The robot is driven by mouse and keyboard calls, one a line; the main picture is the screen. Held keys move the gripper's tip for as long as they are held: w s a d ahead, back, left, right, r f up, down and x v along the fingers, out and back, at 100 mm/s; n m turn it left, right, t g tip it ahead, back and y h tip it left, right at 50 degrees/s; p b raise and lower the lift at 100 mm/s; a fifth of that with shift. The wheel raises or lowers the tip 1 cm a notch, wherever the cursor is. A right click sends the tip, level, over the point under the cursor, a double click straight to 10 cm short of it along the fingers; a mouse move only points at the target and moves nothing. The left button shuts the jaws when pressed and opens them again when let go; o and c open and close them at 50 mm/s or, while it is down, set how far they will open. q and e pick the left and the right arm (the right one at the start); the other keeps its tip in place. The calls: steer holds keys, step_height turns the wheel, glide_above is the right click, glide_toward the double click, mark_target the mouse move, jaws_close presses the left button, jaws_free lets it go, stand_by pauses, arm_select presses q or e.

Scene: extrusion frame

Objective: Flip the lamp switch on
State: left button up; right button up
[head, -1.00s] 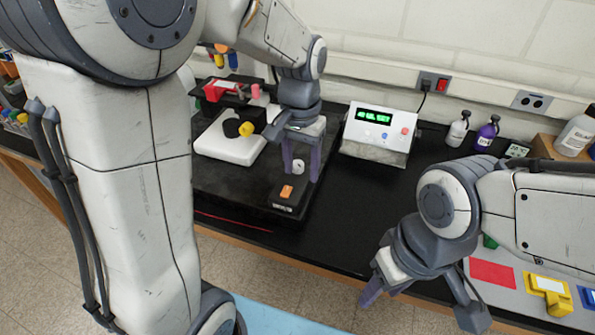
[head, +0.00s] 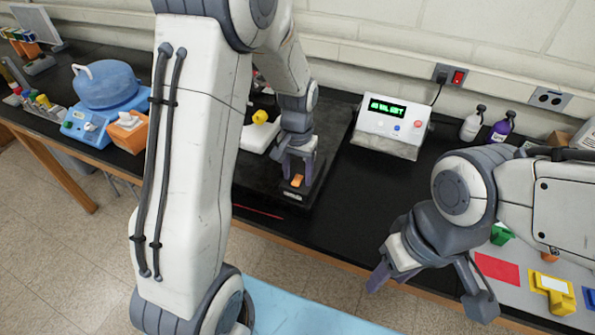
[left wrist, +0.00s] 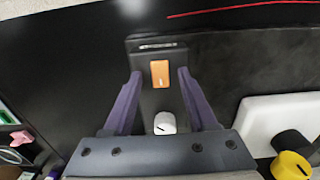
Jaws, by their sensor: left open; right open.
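The lamp switch is an orange rocker (head: 297,181) on a small black box (head: 293,195) at the front of a dark platform. The rocker also shows in the left wrist view (left wrist: 160,74), with a white knob (left wrist: 165,123) on the same box. My left gripper (head: 298,176) is open over the box. In the left wrist view its two purple fingers (left wrist: 157,82) stand one on each side of the box, with the rocker between the tips. I cannot tell whether they touch it. My right gripper (head: 424,292) is open and empty at the table's front edge.
A white device with a green display (head: 387,125) stands right of the platform. A red mat (head: 496,268) and a yellow block (head: 550,292) lie at the right. A blue device (head: 104,95) stands at the far left.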

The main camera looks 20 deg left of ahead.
arm_select(q)
jaws_close()
steer(key=g+p, duration=0.1)
steer(key=p, duration=0.2)
steer(key=shift+w+r+g+p, duration=0.2)
steer(key=shift+w+g+p, duration=0.1)
steer(key=shift+g, duration=0.1)
steer(key=shift+w+f+g+p, duration=0.15)
steer(key=shift+f+g+p, duration=0.05)
steer(key=shift+g+p, duration=0.4)
jaws_free()
